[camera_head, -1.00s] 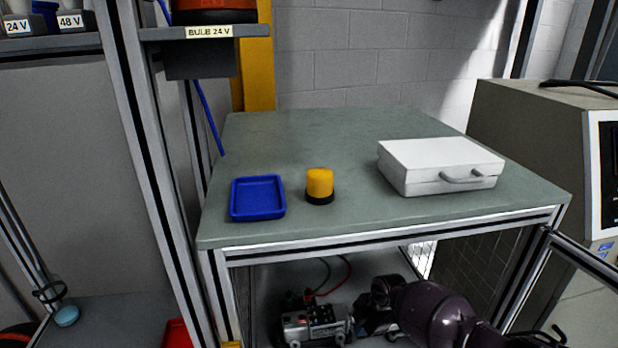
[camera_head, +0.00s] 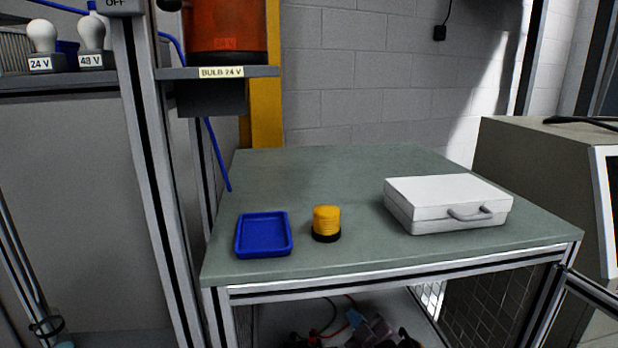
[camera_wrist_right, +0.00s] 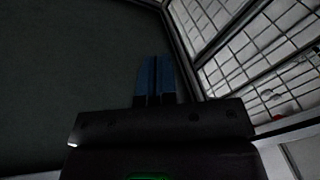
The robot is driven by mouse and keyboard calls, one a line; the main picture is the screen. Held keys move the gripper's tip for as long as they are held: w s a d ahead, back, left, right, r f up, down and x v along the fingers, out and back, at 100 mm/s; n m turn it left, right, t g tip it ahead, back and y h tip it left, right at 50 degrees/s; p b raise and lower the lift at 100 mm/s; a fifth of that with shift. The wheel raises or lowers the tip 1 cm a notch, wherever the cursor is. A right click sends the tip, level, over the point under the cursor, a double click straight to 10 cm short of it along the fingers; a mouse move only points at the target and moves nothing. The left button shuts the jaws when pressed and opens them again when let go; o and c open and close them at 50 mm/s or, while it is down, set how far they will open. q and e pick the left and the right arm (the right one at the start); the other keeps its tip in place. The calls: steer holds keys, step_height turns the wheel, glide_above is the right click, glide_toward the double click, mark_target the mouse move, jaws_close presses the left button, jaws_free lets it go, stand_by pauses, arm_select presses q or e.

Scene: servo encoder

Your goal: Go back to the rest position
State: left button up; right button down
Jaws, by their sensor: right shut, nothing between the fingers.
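My right gripper shows in the right wrist view with its two blue fingers (camera_wrist_right: 155,75) shut together and nothing between them. A dark flat surface fills the left of that view, and a wire mesh panel is at its right. My left gripper is not in view.
The green table (camera_head: 340,175) holds a blue tray (camera_head: 264,252), a yellow lamp with black base (camera_head: 327,221) and a white case (camera_head: 448,203). A beige cabinet (camera_head: 530,165) is at the right.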

steer(key=s+d+f+m+g+h, duration=0.1)
steer(key=s+d+f, duration=0.4)
steer(key=s, duration=0.5)
steer(key=s+d+f+m+g+h+b, duration=0.1)
steer(key=s+d+f+m+h, duration=0.3)
steer(key=s, duration=0.5)
steer(key=s+d+f+m+g+h, duration=0.2)
steer(key=s+d+f+m+g, duration=0.1)
steer(key=s+d+f+m, duration=0.3)
steer(key=s+d+f, duration=0.2)
steer(key=s+f, duration=0.1)
steer(key=s, duration=0.1)
steer(key=shift+s+d+f+b, duration=0.15)
steer(key=shift+s+d+b, duration=0.1)
steer(key=shift+s+b, duration=0.1)
